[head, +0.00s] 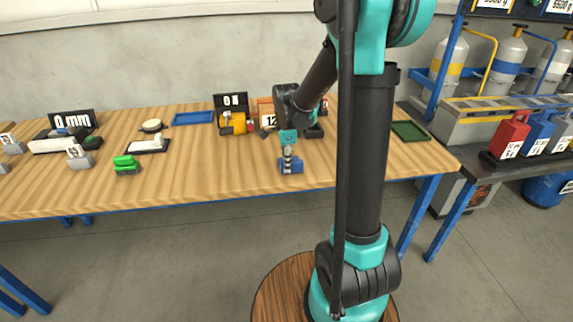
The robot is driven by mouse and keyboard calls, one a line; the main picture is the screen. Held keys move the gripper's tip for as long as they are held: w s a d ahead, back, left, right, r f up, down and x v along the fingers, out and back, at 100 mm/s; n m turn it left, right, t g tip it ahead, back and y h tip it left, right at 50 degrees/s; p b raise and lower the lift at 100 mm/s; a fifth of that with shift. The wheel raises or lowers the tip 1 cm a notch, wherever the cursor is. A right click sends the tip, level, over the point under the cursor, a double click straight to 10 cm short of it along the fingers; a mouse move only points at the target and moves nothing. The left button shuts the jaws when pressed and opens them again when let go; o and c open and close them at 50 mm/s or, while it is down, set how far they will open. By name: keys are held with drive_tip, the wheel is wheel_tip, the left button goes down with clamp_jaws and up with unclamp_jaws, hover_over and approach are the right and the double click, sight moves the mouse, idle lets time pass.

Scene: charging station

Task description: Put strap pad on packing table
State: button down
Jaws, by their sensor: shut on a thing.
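My gripper (289,160) points down over the front part of the wooden table (205,180), right of centre. Its fingers are shut on a small blue block (292,168), which is partly hidden by them. The block is at or just above the tabletop; I cannot tell whether it touches. I cannot tell for sure which thing is the strap pad, or which table is the packing table. A bright green stacked piece (126,165) lies on the table to the left, apart from my gripper.
A blue tray (193,118), a yellow device (233,123) and a dark green tray (410,131) lie toward the back. A dark bench (500,172) with red and blue canisters stands at right. The table's front middle is clear.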

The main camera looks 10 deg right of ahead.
drive_tip(key=shift+f, duration=0.2)
drive_tip(key=shift+f, duration=0.1)
drive_tip(key=c, duration=1.5)
unclamp_jaws()
drive_tip(key=shift+o, duration=0.2)
wheel_tip(320, 180, up, 12)
drive_tip(key=s+d+f+n+t, duration=0.2)
drive_tip(key=s+f+n, duration=0.4)
drive_tip(key=s+n, duration=0.3)
drive_tip(key=s+d+f+n+t, duration=0.2)
drive_tip(key=s+d+f+n, duration=0.2)
drive_tip(key=s+f+n, duration=0.3)
drive_tip(key=s+n, duration=0.2)
drive_tip(key=shift+s+f, duration=0.2)
drive_tip(key=shift+s, duration=0.1)
